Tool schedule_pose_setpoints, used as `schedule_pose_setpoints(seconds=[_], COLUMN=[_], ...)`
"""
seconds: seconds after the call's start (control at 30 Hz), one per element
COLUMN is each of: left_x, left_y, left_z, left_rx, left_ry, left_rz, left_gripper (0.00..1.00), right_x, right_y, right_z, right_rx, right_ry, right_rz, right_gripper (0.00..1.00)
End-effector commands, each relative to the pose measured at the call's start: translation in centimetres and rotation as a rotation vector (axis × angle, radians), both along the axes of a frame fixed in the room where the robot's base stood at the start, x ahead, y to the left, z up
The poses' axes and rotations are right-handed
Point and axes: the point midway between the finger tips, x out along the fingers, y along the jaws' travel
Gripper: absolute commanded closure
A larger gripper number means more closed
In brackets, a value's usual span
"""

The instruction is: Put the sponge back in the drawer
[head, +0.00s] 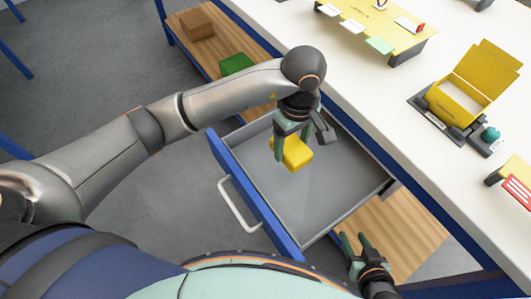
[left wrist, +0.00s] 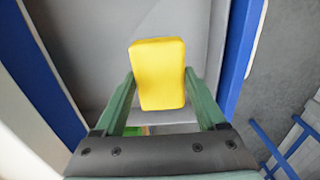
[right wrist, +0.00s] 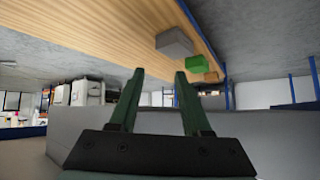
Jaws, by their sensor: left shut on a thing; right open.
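The yellow sponge (head: 297,153) is held between the fingers of my left gripper (head: 291,143), over the open drawer (head: 330,190). It also shows in the left wrist view (left wrist: 158,75), where both green fingers press on its sides. The drawer has a grey inside and a blue front with a white handle (head: 238,205), and is pulled out from under the white table. I cannot tell whether the sponge touches the drawer floor. My right gripper (head: 356,248) is open and empty, beside the drawer's near right corner. It shows open in the right wrist view (right wrist: 157,100).
The white table (head: 400,130) carries a yellow open box (head: 462,100) and a yellow board (head: 375,25). A wooden shelf (head: 415,235) runs below the table, with a green block (head: 236,64) and a brown box (head: 197,23) on it.

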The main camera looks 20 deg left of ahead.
Motion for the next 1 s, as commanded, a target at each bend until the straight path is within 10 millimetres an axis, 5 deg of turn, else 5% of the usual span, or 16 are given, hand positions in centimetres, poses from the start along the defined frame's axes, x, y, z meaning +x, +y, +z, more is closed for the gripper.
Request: schedule_pose_setpoints(seconds=[0.3,0.73,1.0], left_x=[0.8,1.1,1.2], left_y=[5.0,6.3,6.3], left_z=[-5.0,-9.3,-9.7], left_rx=[0.0,-0.002,-0.002], left_ry=[0.001,0.002,-0.002], left_rz=[0.0,-0.002,-0.003], left_gripper=[0.87,0.87,0.87], right_x=[-0.5,-0.5,-0.4], right_y=[-0.5,-0.5,-0.5], right_z=[-0.6,-0.5,-0.3], right_rx=[-0.008,-0.007,-0.006], right_ry=[0.013,0.014,0.009], right_rz=[-0.007,-0.008,-0.008], right_gripper=[0.52,0.52,0.52])
